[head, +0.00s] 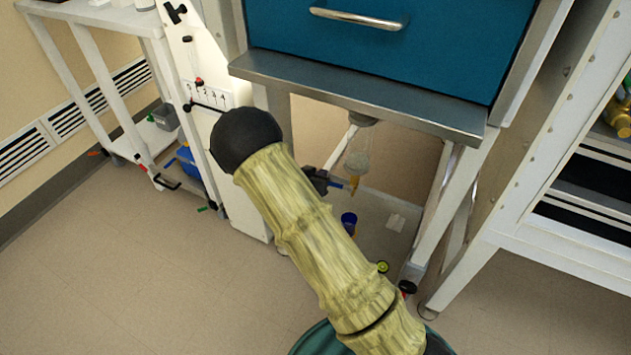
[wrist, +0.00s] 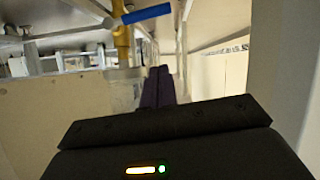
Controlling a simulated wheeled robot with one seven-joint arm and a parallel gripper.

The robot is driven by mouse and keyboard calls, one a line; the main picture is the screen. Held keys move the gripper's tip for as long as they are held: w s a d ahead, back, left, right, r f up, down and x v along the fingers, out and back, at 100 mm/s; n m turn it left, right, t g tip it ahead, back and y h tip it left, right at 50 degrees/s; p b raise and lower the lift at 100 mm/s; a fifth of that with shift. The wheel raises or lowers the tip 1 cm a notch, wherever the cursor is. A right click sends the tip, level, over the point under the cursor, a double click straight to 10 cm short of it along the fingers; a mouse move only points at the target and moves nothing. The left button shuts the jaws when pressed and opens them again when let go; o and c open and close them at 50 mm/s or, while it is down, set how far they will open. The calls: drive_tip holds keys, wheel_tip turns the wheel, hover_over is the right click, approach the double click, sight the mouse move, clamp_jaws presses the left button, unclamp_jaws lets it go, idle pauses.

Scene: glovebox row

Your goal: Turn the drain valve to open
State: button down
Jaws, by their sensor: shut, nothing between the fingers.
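The drain valve (head: 354,182) is a small brass fitting below a clear bowl (head: 358,160) under the steel bench. Its blue lever (head: 337,185) points left in the head view. In the wrist view the brass body (wrist: 122,42) stands at upper middle, and the blue lever (wrist: 148,14) sticks out to the right, crosswise to the vertical pipe. My gripper (head: 326,180) is beside the lever in the head view, partly hidden behind my sleeved arm. In the wrist view its dark fingers (wrist: 158,84) are together and empty, below the lever in the picture. I cannot tell whether they touch it.
The steel ledge (head: 360,95) and blue cabinet front (head: 400,45) overhang the valve. A blue cup (head: 348,222) stands below it. Bench legs (head: 455,220) and a white rack (head: 560,225) bound the right. Open floor (head: 120,280) lies at left front.

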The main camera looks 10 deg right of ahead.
sight(337, 186)
drive_tip(key=w+d+f+b, duration=0.2)
drive_tip(key=d+f+b, duration=0.1)
drive_tip(key=f, duration=0.3)
drive_tip(key=shift+w, duration=0.25)
drive_tip(key=shift+a, duration=0.1)
